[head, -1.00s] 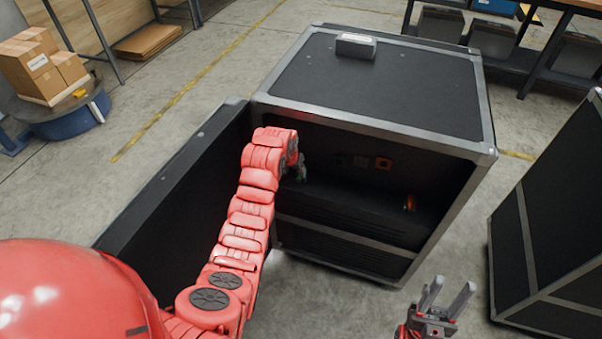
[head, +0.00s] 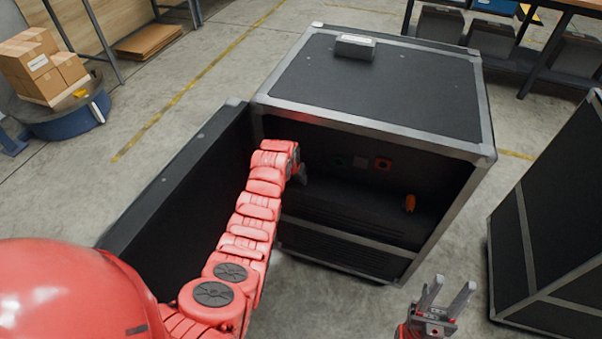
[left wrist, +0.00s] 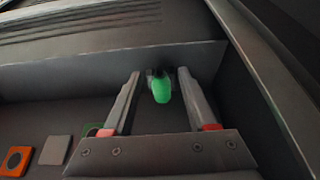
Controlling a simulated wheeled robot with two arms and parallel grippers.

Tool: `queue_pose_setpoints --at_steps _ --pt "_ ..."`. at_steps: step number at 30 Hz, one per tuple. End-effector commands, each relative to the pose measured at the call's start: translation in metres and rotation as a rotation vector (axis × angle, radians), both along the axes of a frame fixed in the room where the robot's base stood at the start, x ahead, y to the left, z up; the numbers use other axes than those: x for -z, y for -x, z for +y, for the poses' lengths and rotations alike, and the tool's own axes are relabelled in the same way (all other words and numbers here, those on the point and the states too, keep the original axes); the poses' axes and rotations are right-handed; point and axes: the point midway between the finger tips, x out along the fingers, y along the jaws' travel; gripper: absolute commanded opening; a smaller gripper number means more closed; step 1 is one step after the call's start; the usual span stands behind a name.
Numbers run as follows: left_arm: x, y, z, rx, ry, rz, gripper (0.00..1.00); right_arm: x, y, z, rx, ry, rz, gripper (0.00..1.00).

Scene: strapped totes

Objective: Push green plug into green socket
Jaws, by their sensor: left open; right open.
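The green plug (left wrist: 161,90) shows in the left wrist view between the two fingers of my left gripper (left wrist: 159,74). The fingers are open, with a gap on each side of the plug. In the head view my left gripper (head: 301,174) is inside the open black case, partly hidden by my arm, and the plug cannot be made out. The green socket (head: 340,161) is on the case's inner back wall, right of my left gripper. In the left wrist view the socket (left wrist: 91,128) is partly covered by the left finger. My right gripper (head: 447,292) is open and empty outside the case.
A grey socket (head: 360,162) and an orange socket (head: 383,164) sit beside the green one. An orange plug (head: 409,203) is at the case's right inside. The open door (head: 180,190) stands left of my arm. Another black case (head: 550,220) stands at right.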

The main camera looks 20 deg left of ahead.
Motion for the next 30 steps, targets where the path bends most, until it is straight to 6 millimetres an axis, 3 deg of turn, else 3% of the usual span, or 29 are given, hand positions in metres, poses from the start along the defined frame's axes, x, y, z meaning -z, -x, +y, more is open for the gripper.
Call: queue_pose_setpoints --at_steps 7,19,28,30 --pt "0.0138 -0.0049 -0.0010 0.001 0.000 0.002 0.58 0.0001 0.0000 0.0000 0.000 0.000 0.000 0.46" --pt "0.0148 -0.0051 -0.0008 0.001 0.000 0.001 0.56 0.0001 0.0000 0.0000 0.000 0.000 0.000 0.46" --pt "0.0146 -0.0052 -0.0007 0.001 0.000 0.001 0.02 0.0000 0.0000 0.0000 0.000 0.000 0.000 0.46" --pt "0.0146 -0.0053 -0.0007 0.001 0.000 0.001 0.00 0.0001 0.0000 0.0000 0.000 0.000 0.000 0.46"
